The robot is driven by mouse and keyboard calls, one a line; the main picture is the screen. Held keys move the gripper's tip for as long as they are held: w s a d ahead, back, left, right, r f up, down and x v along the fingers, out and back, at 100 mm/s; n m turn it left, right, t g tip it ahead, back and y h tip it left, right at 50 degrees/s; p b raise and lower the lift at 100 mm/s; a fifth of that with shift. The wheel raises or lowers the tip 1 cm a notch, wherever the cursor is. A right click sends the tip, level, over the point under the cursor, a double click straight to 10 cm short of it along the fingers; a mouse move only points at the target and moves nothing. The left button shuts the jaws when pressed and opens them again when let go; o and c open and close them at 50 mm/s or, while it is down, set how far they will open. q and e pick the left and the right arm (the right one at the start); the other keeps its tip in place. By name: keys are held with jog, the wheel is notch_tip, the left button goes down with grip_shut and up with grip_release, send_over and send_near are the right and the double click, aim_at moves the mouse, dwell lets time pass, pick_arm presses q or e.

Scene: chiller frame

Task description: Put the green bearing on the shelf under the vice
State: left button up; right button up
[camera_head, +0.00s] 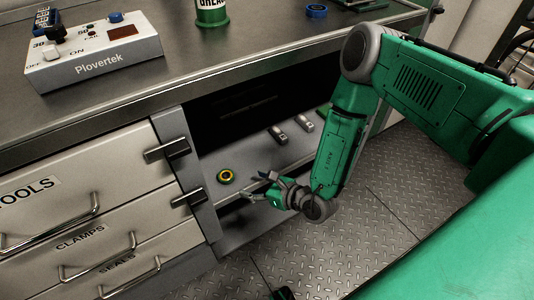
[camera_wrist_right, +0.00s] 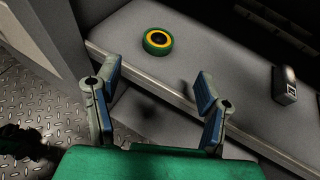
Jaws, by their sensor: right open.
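The green bearing (camera_head: 227,176), a ring with a yellow inner band and dark centre, lies flat near the front left of the shelf (camera_head: 252,156) in the open bay under the bench. It also shows in the right wrist view (camera_wrist_right: 157,41), beyond my fingertips. My right gripper (camera_head: 255,188) is open and empty at the shelf's front edge, just right of the bearing and apart from it. Its blue-padded fingers (camera_wrist_right: 158,85) are spread wide in the wrist view. A green part at the bench's top right (camera_head: 362,4) may be the vice, mostly cut off. My left gripper is not in view.
Metal parts (camera_head: 278,135) lie further right on the shelf; one shows in the wrist view (camera_wrist_right: 285,85). The bench top (camera_head: 200,75) overhangs the bay. A blue ring (camera_head: 316,10) lies on top.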

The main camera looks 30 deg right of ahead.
jog(key=s+a+n+g+y, duration=0.3)
jog(key=s+a+n+g, duration=0.15)
jog(key=s, duration=0.35)
jog(key=s+a+n+g+y, duration=0.2)
jog(key=s+a+n+g, duration=0.3)
jog(key=s, duration=0.4)
jog(key=s+d+n+g+h, duration=0.2)
jog(key=s+n+g, duration=0.4)
jog(key=s, duration=0.6)
jog(key=s+d+f+n+g+h, duration=0.1)
jog(key=s+d+n+h, duration=0.25)
jog(key=d, duration=0.25)
jog(key=s+d+n+g+h, duration=0.2)
jog(key=d+n+h, duration=0.3)
jog(key=d, duration=0.2)
jog(key=w+d+r+n+t, duration=0.1)
jog(key=w+n+t, duration=0.6)
jog(key=w, duration=0.1)
jog(key=shift+w+d+r+n, duration=0.25)
jog(key=shift+w+r+n, duration=0.05)
jog(key=shift+r, duration=0.1)
